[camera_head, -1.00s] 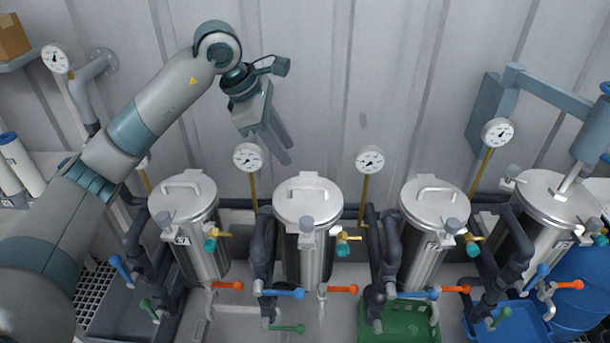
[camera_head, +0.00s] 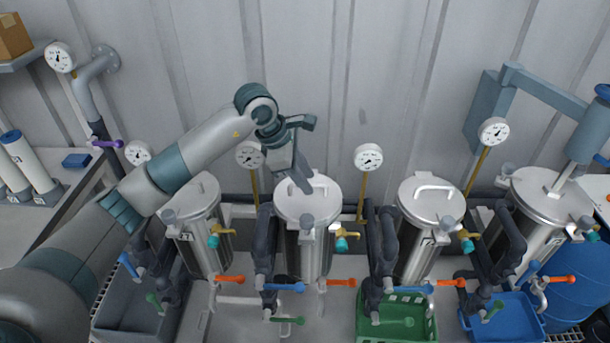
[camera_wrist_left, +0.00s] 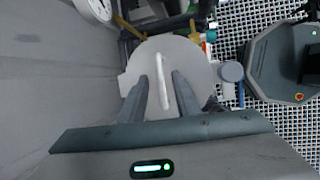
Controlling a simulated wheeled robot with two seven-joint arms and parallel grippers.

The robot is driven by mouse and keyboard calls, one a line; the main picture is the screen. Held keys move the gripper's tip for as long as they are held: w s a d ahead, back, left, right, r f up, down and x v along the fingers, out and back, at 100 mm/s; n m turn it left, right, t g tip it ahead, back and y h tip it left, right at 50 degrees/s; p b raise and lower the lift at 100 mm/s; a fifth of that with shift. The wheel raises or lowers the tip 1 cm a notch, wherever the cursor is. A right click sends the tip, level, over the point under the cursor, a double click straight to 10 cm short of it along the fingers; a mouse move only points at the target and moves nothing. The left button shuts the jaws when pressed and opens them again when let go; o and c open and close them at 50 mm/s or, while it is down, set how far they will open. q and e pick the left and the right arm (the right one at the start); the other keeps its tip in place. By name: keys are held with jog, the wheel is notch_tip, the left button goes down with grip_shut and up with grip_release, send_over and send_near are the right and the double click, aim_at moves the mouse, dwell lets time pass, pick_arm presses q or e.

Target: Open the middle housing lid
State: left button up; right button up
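The middle housing (camera_head: 312,245) is an upright steel vessel with a round lid (camera_head: 322,208) lying flat on top. My left gripper (camera_head: 304,184) hangs just above this lid, its fingers pointing down and partly hiding the lid's bar handle. In the left wrist view, the handle (camera_wrist_left: 162,82) lies between the two spread fingertips (camera_wrist_left: 162,85), and the pale lid (camera_wrist_left: 197,75) is behind them. The left gripper is open; I cannot tell whether the fingers touch the handle. My right gripper is not in view.
Similar lidded housings stand left (camera_head: 197,200) and right (camera_head: 430,200), with another (camera_head: 540,205) at far right under a blue-grey arm (camera_head: 545,90). Gauges (camera_head: 368,157) stand behind. Dark pipes and coloured valve levers crowd the front. A green crate (camera_head: 402,325) sits low in front.

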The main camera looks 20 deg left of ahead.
pick_arm(q)
jog(key=shift+c, duration=0.3)
grip_shut()
jog(key=shift+w+r, duration=0.2)
jog(key=shift+r, duration=0.1)
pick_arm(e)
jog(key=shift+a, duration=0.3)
